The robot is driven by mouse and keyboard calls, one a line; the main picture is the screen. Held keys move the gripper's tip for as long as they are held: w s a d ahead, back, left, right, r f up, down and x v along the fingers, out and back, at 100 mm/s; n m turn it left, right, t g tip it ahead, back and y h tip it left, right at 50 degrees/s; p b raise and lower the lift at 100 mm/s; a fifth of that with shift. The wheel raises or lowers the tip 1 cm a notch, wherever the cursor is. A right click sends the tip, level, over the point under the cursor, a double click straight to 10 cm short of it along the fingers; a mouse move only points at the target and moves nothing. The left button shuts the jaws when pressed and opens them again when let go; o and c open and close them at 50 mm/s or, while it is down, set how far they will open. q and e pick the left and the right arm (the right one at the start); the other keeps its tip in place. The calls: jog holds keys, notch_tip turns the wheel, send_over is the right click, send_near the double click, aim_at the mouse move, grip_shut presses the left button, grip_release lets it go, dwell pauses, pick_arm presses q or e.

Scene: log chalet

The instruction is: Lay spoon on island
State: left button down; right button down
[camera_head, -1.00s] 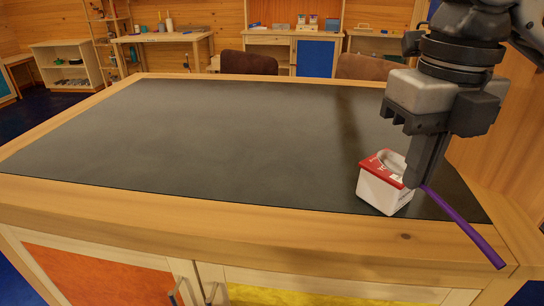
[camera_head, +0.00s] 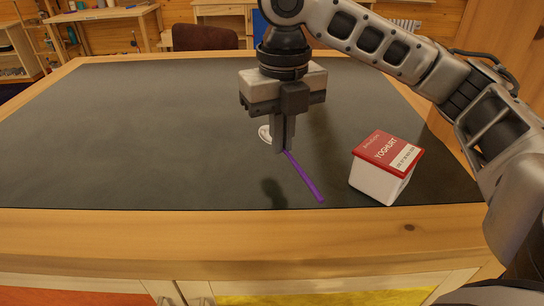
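The purple-handled spoon (camera_head: 306,179) is held by my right gripper (camera_head: 283,146), whose fingers are closed around it near its bowl. The pale bowl (camera_head: 264,133) shows just left of the fingers, and the handle slants down to the right. The island (camera_head: 150,140) has a dark top with a wooden rim. The spoon is over the dark top; a shadow lies on the surface below left of the handle, so it seems a little above it. My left gripper is not in view.
A red and white yoghurt box (camera_head: 386,167) stands on the island to the right of the spoon. The left and middle of the top are clear. A brown chair (camera_head: 205,38) stands behind the far edge. Cabinet doors are below the front edge.

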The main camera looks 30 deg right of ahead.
aim_at(272, 172)
jog(key=shift+w+a+f, duration=0.2)
jog(key=shift+w+f, duration=0.35)
jog(key=shift+f, duration=0.05)
jog(key=f, duration=0.3)
jog(key=shift+w+a+f, duration=0.1)
jog(key=shift+w+a, duration=0.05)
jog(key=shift+w, duration=0.2)
jog(key=shift+f, duration=0.4)
jog(key=c, duration=1.6)
grip_release()
jog(key=shift+f, duration=0.1)
notch_tip(272, 172, up, 12)
jog(key=shift+r, duration=0.15)
